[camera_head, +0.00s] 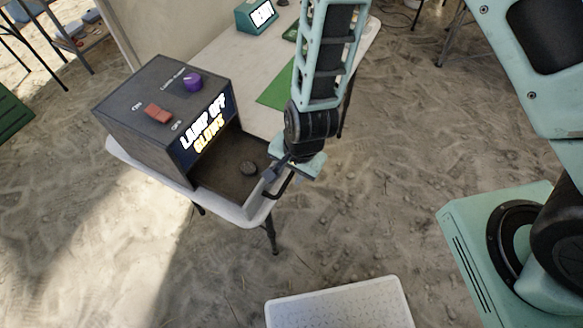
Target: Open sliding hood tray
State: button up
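The dark hood (150,115) is a box on the near left end of a white table, with a red switch and a purple knob on top. Its front display reads "LAMP OFF" and "GLOWS". The sliding tray (218,182) sticks out of the hood's open front, with its brown floor showing. The tray's pale front panel (257,196) has a dark handle (284,188). My gripper (283,176) is at the handle, close to the front panel. Its fingers are small and partly hidden, so their grip cannot be told.
The table (235,62) runs back to the right, with a green mat (276,92) and a teal device with a lit screen (257,15) on it. A white textured surface (340,306) lies at the bottom. Sandy ground around the table's near end is clear.

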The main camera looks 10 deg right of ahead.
notch_tip(320, 180, up, 17)
jog(key=s+d+p, duration=0.2)
jog(key=shift+d, duration=0.25)
jog(key=shift+r, duration=0.15)
dwell(0.4)
jog(key=s+d+r+n+g+h, duration=0.1)
jog(key=s+d+r+n, duration=0.4)
jog(key=s+r+n, duration=0.5)
jog(key=r+n, duration=0.1)
jog(key=n, duration=0.4)
jog(key=shift+s+r, duration=0.25)
jog(key=shift+s, duration=0.1)
